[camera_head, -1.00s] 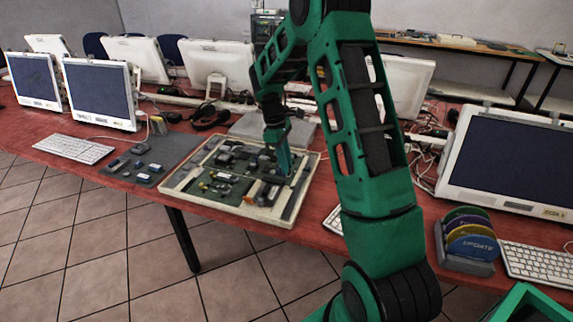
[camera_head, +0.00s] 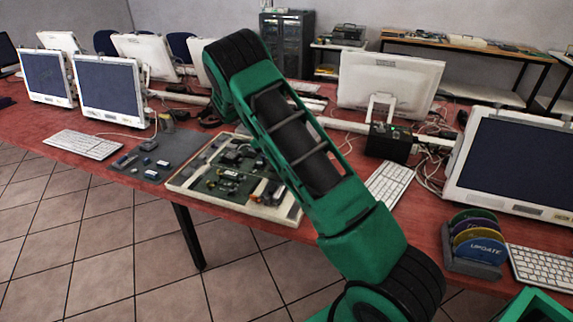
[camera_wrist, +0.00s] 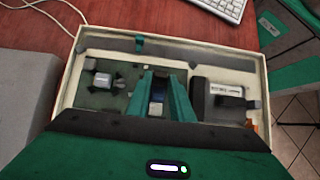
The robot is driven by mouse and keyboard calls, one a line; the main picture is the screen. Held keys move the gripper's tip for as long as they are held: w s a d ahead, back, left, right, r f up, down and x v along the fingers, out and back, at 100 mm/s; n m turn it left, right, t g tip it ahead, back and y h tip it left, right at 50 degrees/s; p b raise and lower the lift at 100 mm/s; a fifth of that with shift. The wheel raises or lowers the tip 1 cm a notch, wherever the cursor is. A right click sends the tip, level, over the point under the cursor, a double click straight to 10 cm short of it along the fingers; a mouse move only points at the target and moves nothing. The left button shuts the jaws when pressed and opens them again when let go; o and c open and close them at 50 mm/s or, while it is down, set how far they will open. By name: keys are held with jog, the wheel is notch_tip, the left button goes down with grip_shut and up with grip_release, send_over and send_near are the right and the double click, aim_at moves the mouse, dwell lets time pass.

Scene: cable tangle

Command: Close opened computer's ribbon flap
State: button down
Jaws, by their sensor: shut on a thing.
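The opened computer (camera_head: 222,203) is a shallow cream case with a green circuit board on the red table. My arm covers its right part in the head view. In the wrist view its cream rim (camera_wrist: 263,100) surrounds the board. My gripper (camera_wrist: 160,80) has its two green fingers pointing down into the case. They are shut on a small blue and dark part (camera_wrist: 157,92), mostly hidden between them. I cannot tell whether this is the ribbon flap. In the head view, my gripper is hidden behind my arm.
A dark block with a white label (camera_wrist: 222,92) lies right of the fingers. A grey connector (camera_wrist: 103,80) lies to their left. A grey mat with small parts (camera_head: 155,165) adjoins the case. A keyboard (camera_head: 388,183) and disc rack (camera_head: 474,245) stand to the right.

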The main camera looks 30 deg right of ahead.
jog(key=shift+w, duration=0.15)
jog(key=c, duration=1.7)
grip_release()
jog(key=v, duration=1)
jog(key=shift+w+a+r, duration=0.15)
jog(key=shift+w+r, duration=0.1)
jog(key=s+d+r+m+t+y, duration=0.15)
jog(key=s+d+r+m, duration=0.3)
jog(key=s, duration=0.55)
jog(key=s+d+r+m+t+y, duration=0.1)
jog(key=s+d+r+m+y, duration=0.25)
jog(key=s+r, duration=0.45)
jog(key=s+a+f+m+t, duration=0.1)
jog(key=s+a+m, duration=0.1)
jog(key=s, duration=0.7)
jog(key=s+a+f+m+t, duration=0.1)
jog(key=s+a+f+m, duration=0.1)
jog(key=s, duration=0.6)
jog(key=s+a+f+m+t, duration=0.1)
jog(key=s+a+m+t, duration=0.1)
jog(key=s, duration=0.7)
jog(key=shift+s+a+f, duration=0.2)
jog(key=shift+s+a, duration=0.1)
jog(key=shift+a, duration=0.1)
